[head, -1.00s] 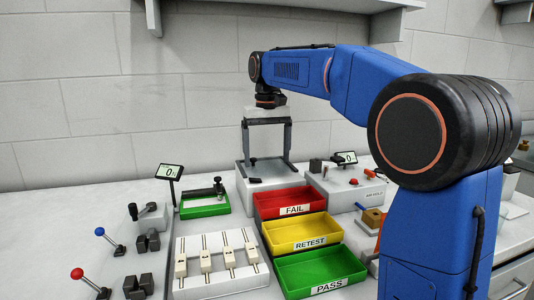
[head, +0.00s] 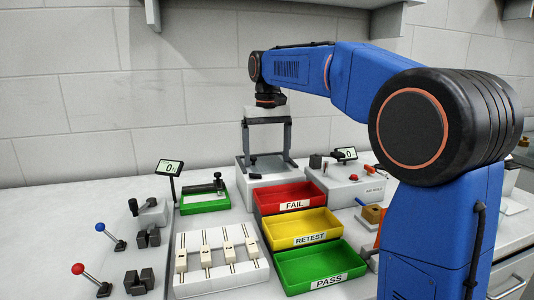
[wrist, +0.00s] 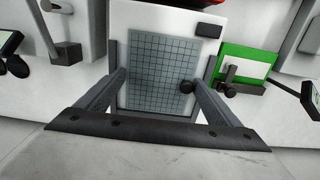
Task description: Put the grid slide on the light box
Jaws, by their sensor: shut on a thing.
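The grid slide (wrist: 157,60) is a flat grey-blue plate ruled with fine lines. In the wrist view it lies between the two long grey fingers of my gripper (wrist: 158,82), which is shut on its sides. A small black knob shows at its right side. Under it is the white light box (wrist: 150,15), whose top is wider than the slide. In the head view my gripper (head: 268,157) points straight down, its fingertips at the top of the light box (head: 246,186). The slide is hard to make out there, and I cannot tell whether it touches the box.
Red (head: 294,196), yellow (head: 300,231) and green (head: 318,266) bins stand in front. A green tray (head: 205,200) with a tool is left of the box, and a white unit (head: 345,188) with a display is right. A shelf (head: 300,3) hangs above.

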